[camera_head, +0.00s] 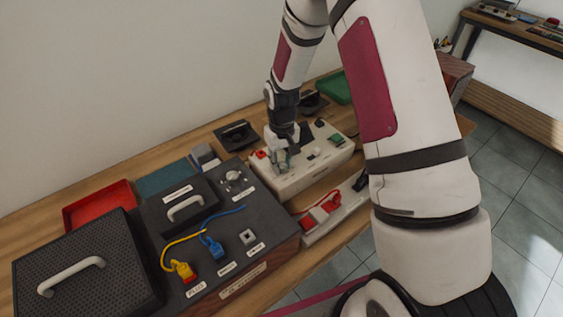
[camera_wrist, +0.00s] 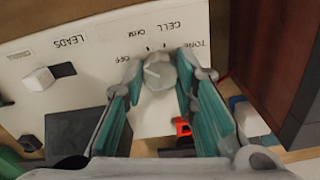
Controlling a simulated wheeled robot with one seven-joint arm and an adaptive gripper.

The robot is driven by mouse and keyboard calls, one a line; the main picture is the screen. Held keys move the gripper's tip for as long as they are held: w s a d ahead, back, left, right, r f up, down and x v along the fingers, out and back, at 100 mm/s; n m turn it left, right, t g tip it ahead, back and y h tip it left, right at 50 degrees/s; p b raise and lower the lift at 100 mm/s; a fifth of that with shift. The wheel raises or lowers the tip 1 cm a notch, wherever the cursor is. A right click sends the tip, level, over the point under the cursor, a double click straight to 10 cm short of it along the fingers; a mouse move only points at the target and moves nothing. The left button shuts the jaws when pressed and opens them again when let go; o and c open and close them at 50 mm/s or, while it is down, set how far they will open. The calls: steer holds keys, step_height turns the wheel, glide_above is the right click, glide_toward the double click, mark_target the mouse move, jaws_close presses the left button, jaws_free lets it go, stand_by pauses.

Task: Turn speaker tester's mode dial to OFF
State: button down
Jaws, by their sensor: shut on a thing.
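The speaker tester is a cream box (camera_head: 300,178) on the wooden bench in the head view. Its panel (camera_wrist: 95,60) fills the upper left of the wrist view, with printed words that appear to read LEADS, OHM, OFF, CELL and TONE. The mode dial (camera_wrist: 159,72) is a round pale grey knob below those marks. My gripper (camera_wrist: 160,78) is shut on the dial, one teal-padded finger on each side. A light pointer line shows on the knob, but which mark it points to I cannot tell. In the head view my gripper (camera_head: 283,157) is over the tester's left end and hides the dial.
A dark console (camera_head: 265,217) with yellow and blue plugs stands in front left, close to the tester. A black speaker box (camera_head: 85,265) and a red tray (camera_head: 100,205) are farther left. A white power strip (camera_head: 330,212) with red parts lies in front.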

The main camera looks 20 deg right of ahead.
mark_target(282, 164)
steer(key=shift+n, duration=1.5)
steer(key=c, duration=1.3)
jaws_free()
steer(key=shift+r, duration=0.1)
step_height(282, 164, up, 12)
